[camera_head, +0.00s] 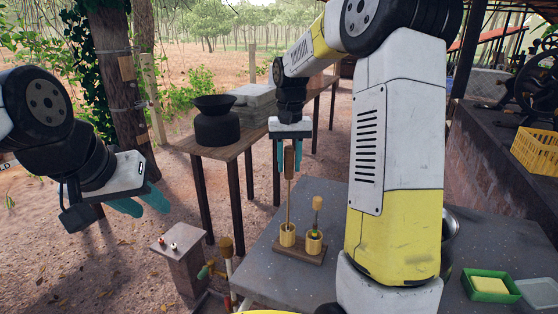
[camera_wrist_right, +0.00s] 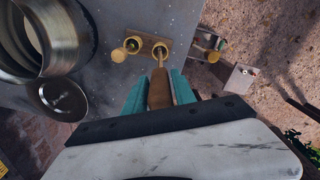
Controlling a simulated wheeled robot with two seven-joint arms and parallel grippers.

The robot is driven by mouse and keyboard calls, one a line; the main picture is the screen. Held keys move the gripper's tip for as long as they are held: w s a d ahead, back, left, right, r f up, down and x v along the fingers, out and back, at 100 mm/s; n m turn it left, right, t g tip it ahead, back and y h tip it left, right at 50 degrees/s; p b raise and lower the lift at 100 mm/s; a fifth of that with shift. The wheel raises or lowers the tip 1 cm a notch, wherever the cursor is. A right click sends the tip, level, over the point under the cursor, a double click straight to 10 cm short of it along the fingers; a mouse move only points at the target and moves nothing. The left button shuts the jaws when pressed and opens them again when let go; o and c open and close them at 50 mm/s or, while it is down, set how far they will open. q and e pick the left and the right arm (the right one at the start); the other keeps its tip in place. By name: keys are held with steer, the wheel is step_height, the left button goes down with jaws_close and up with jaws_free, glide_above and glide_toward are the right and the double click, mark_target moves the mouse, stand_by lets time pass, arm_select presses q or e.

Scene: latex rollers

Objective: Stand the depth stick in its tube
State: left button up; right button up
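The depth stick (camera_head: 288,191) is a thin rod with a brown wooden handle, upright in the head view. My right gripper (camera_head: 289,160) has its teal fingers on either side of the handle. The other tube (camera_head: 314,244) holds a shorter stick with a wooden knob (camera_head: 318,202). My left gripper (camera_head: 142,205) is open and empty, far left.
The tubes stand on a grey table (camera_head: 270,280). A metal pot (camera_wrist_right: 50,40) and a green tray with a yellow block (camera_head: 490,285) are on its right side. A wooden table with a black pot (camera_head: 216,125) stands behind. A pedestal (camera_head: 180,258) stands left.

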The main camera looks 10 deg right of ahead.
mark_target(289, 147)
steer(key=shift+o, duration=1.3)
step_height(289, 147, up, 7)
steer(key=shift+r, duration=0.15)
steer(key=s+a+n+t+y, duration=0.2)
steer(key=s+t, duration=0.4)
steer(key=s, duration=1.8)
steer(key=shift+f, duration=0.25)
